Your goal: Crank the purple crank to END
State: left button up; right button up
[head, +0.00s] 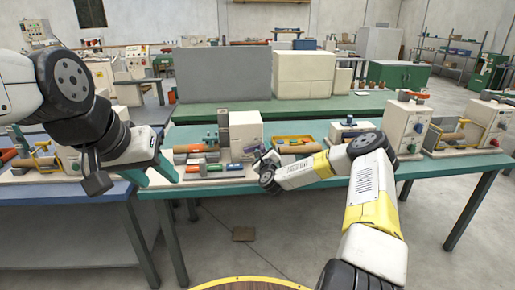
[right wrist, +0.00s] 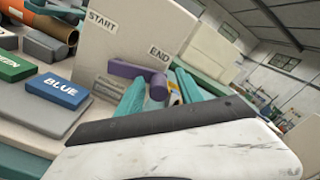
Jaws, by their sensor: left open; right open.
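The purple crank (right wrist: 140,72) shows in the right wrist view on the front of a white box (right wrist: 135,35) marked START at left and END at right. Its arm points right, toward the END side, and its knob stands toward the camera. My right gripper (right wrist: 160,92) is open, with one teal finger on each side of the knob; I cannot tell whether they touch it. My left gripper (head: 152,176) is open and empty, left of the box at the table's front edge.
A blue-labelled block (right wrist: 60,91) and a green-labelled block (right wrist: 14,67) lie left of the crank. Other white machines (head: 406,126) stand further right on the green table.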

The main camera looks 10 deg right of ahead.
jog(key=s, duration=0.7)
jog(key=shift+s, duration=0.4)
